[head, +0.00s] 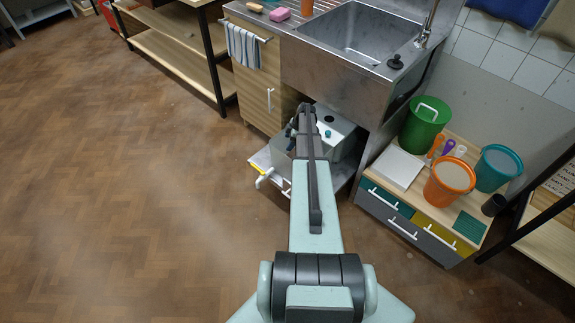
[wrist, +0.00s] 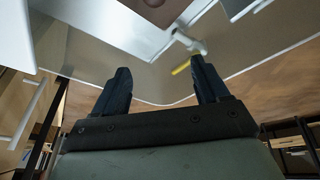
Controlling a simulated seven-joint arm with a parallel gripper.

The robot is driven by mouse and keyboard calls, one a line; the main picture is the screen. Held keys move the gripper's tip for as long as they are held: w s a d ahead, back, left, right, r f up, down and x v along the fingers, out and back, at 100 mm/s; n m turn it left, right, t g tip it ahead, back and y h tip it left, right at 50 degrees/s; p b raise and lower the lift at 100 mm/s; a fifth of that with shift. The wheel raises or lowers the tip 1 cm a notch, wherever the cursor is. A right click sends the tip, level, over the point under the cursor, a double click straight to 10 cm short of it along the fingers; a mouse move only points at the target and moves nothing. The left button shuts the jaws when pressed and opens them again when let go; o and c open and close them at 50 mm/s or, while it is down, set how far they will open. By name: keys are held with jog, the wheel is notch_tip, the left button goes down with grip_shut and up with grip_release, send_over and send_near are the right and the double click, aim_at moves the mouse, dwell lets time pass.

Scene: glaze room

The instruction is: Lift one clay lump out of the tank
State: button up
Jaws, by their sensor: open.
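Under the sink stands a grey tank (head: 345,150) with a pale top that has a dark round hole; my arm covers much of it. In the wrist view, a grey panel with a brown patch near the top edge may be part of this tank. I cannot make out a clay lump in either view. My gripper (wrist: 160,82) is open, its two dark fingers apart with nothing between them. In the head view, its fingertips are hard to make out behind my arm, near the tank.
A white tap (head: 265,181) sticks out low at the front. The steel sink (head: 360,35) overhangs from above. To the right, a low drawer cabinet (head: 402,222) carries a green bucket (head: 424,128), an orange bucket (head: 449,184) and a teal bucket (head: 497,168). The floor at left is clear.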

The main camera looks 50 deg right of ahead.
jog(key=f+n+g, duration=0.1)
jog(key=f, duration=0.3)
jog(key=w+d+f+n+g+h, duration=0.1)
jog(key=f, duration=0.4)
jog(key=w+f+n+g+h, duration=0.1)
jog(key=f, duration=0.3)
jog(key=shift+d+f, duration=0.15)
jog(key=shift+d, duration=0.05)
jog(key=shift+s+a+f, duration=0.1)
jog(key=shift+f, duration=1.3)
jog(key=shift+s+a+f, duration=0.1)
jog(key=shift+f, duration=1.3)
jog(key=c, duration=1.2)
